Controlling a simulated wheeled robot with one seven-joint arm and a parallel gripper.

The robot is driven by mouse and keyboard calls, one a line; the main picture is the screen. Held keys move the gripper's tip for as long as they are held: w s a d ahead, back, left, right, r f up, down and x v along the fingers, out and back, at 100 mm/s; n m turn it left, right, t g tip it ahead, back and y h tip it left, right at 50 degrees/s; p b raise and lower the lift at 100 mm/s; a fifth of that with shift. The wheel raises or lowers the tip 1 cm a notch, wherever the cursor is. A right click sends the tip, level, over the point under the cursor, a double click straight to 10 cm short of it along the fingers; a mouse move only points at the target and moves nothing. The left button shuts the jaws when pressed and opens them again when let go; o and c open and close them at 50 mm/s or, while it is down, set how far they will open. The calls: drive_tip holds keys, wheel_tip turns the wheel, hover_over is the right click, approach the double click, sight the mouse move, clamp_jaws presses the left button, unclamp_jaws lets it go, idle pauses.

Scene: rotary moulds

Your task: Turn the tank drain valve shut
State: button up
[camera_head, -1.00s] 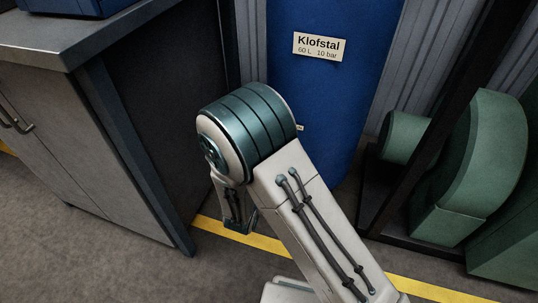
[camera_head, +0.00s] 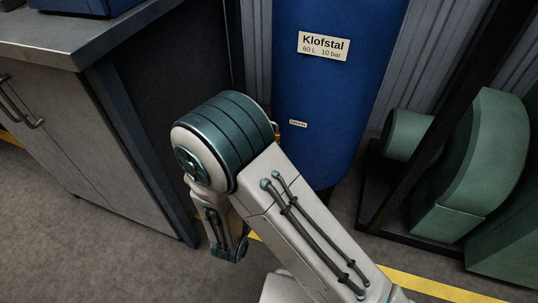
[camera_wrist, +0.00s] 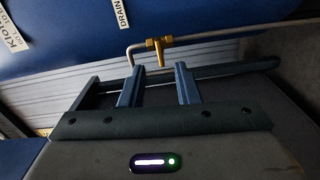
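The blue tank (camera_head: 325,95) stands upright behind my arm, with a Klofstal label and a small lower label. In the wrist view the tank (camera_wrist: 200,18) fills the top, with a DRAIN label. The brass drain valve (camera_wrist: 153,45) sits on a thin pipe below the tank, its short lever pointing down in the picture, toward my gripper. My gripper (camera_wrist: 159,68) is open and empty. Its two fingers point toward the valve, with the lever tip between their lines, seemingly just beyond the fingertips; contact cannot be told. In the head view my arm hides most of the valve area.
A grey cabinet (camera_head: 75,140) with a worktop stands at the left. Green machinery (camera_head: 470,165) and a dark slanted post (camera_head: 440,130) stand at the right. A yellow floor line (camera_head: 425,287) runs past the tank. Corrugated grey wall lies behind.

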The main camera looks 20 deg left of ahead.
drive_tip(key=s, duration=0.5)
drive_tip(key=shift+s+a+p, duration=0.15)
drive_tip(key=shift+a+p, duration=0.05)
drive_tip(key=shift+p, duration=0.15)
drive_tip(key=w+d+r+m+g+h+p, duration=0.1)
drive_tip(key=d+r+m+g+h+p, duration=0.55)
drive_tip(key=d+r, duration=0.65)
drive_tip(key=w+d+r+m+g+h+p, duration=0.1)
drive_tip(key=d+r+m+g+h+p, duration=0.3)
drive_tip(key=d+r+g+p, duration=0.55)
drive_tip(key=s+d+r+m+y+p, duration=0.2)
drive_tip(key=r+y+p, duration=0.2)
drive_tip(key=r, duration=0.6)
drive_tip(key=s+d+r+m+y+p, duration=0.2)
drive_tip(key=d+r+y+p, duration=0.1)
drive_tip(key=r+p, duration=0.5)
drive_tip(key=s+d+r+m+y+p, duration=0.2)
drive_tip(key=r+y+p, duration=0.2)
drive_tip(key=r+p, duration=0.3)
wheel_tip(320, 180, up, 5)
drive_tip(key=shift+s+d+f+t+y, duration=0.2)
drive_tip(key=shift+s+d+t+y, duration=0.15)
drive_tip(key=shift+d+t, duration=0.05)
